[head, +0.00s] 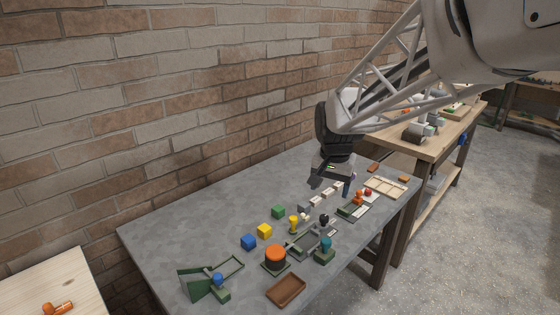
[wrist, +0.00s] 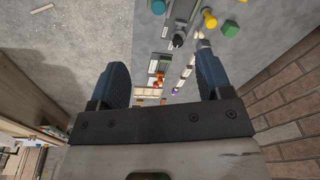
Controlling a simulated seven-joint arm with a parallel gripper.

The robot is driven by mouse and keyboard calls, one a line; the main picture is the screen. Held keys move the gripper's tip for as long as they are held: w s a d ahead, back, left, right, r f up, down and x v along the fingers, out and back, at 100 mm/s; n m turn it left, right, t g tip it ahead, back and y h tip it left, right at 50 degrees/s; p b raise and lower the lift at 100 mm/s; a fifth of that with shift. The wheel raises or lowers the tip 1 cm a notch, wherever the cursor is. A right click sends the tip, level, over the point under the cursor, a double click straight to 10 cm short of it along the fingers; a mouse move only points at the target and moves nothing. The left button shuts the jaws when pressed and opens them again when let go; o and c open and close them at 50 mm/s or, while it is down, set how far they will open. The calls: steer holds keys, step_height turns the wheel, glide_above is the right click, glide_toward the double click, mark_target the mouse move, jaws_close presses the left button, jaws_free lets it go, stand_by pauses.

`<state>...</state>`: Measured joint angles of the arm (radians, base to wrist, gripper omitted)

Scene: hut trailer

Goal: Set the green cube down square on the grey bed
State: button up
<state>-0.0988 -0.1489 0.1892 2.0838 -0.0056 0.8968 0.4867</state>
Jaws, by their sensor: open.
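The green cube (head: 278,211) sits on the grey table, left of my gripper (head: 330,187) in the head view. In the wrist view the green cube (wrist: 230,28) is at the upper right, beyond the fingertips. My gripper is open and empty above the table, clear of the cube; its two fingers show in the wrist view (wrist: 162,75). A shallow grey tray-like fixture (head: 303,246) with a dark green edge lies mid-table, toward the front from the cube. It looks like the grey bed, but I cannot be sure.
A yellow peg (head: 293,223), orange-topped button (head: 275,256), teal-topped piece (head: 325,247) and dark knob (head: 324,221) surround the grey fixture. A brick wall (head: 150,110) runs behind the table.

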steer(key=w+a+f+m, duration=0.1)
steer(key=w+a+f, duration=0.25)
steer(key=w, duration=0.45)
steer(key=w+a+f+m, duration=0.1)
steer(key=w+a+f, duration=0.2)
steer(key=w+f, duration=0.3)
steer(key=m+g, duration=0.1)
steer(key=m, duration=0.1)
glide_above(278, 208)
steer(key=f, duration=1.2)
steer(key=shift+s+d, duration=0.25)
steer(key=shift+d, duration=0.05)
steer(key=shift+w+a+f+m, duration=0.2)
steer(key=shift+f+m, duration=0.1)
steer(key=shift+f, duration=0.1)
steer(key=shift+f, duration=1.3)
steer(key=shift+w+f, duration=0.1)
steer(key=shift+f, duration=2.5)
